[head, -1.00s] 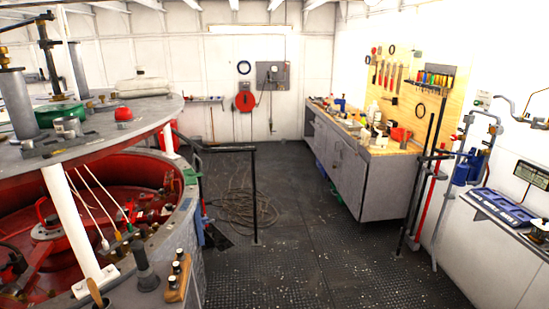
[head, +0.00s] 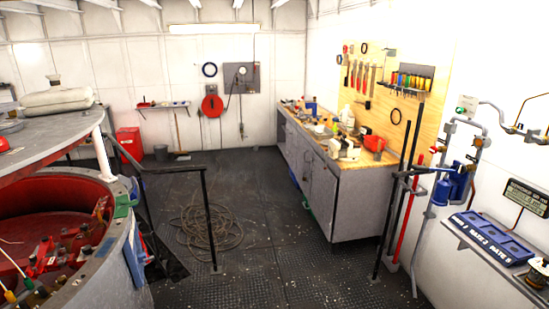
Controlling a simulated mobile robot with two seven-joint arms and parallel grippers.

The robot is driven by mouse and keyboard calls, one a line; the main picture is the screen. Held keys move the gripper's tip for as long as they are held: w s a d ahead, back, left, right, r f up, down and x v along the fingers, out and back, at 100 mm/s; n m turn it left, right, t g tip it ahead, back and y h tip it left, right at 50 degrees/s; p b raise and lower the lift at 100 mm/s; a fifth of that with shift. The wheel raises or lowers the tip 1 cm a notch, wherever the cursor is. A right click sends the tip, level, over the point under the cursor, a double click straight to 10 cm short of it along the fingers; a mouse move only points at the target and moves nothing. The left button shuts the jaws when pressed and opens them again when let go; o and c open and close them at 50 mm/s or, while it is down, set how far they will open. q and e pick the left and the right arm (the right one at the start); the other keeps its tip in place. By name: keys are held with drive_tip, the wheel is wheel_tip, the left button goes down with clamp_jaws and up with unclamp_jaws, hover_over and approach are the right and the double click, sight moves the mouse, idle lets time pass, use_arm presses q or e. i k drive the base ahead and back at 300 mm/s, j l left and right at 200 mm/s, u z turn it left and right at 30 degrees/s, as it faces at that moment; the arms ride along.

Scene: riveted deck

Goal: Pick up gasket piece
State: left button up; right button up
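I cannot make out a gasket piece for certain in the head view. The workbench (head: 345,205) stands at the middle right with a cluttered top, whose small items are too small to tell apart. A cream-coloured machine (head: 345,149) and a red container (head: 375,144) stand on its near end. A dark ring (head: 396,116) hangs on the wooden tool board, and another ring (head: 210,70) hangs on the back wall. Neither of my grippers is in view.
A round red-lined machine (head: 60,215) fills the left. A black railing (head: 210,220) stands beside a coil of rope (head: 207,228) on the deck. Blue trays (head: 492,238) sit on a wall shelf at right. The deck (head: 300,270) between is mostly clear.

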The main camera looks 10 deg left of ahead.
sight(121, 212)
drive_tip(key=i+u, duration=0.45)
drive_tip(key=i, duration=0.25)
drive_tip(key=i+l+u, duration=0.15)
drive_tip(key=i+u, duration=0.25)
drive_tip(key=i, duration=0.3)
drive_tip(key=i+u, duration=0.3)
drive_tip(key=u, duration=0.15)
drive_tip(key=i+l+u, duration=0.15)
drive_tip(key=i+u, duration=0.25)
drive_tip(key=i+l+u, duration=0.2)
drive_tip(key=u, duration=0.25)
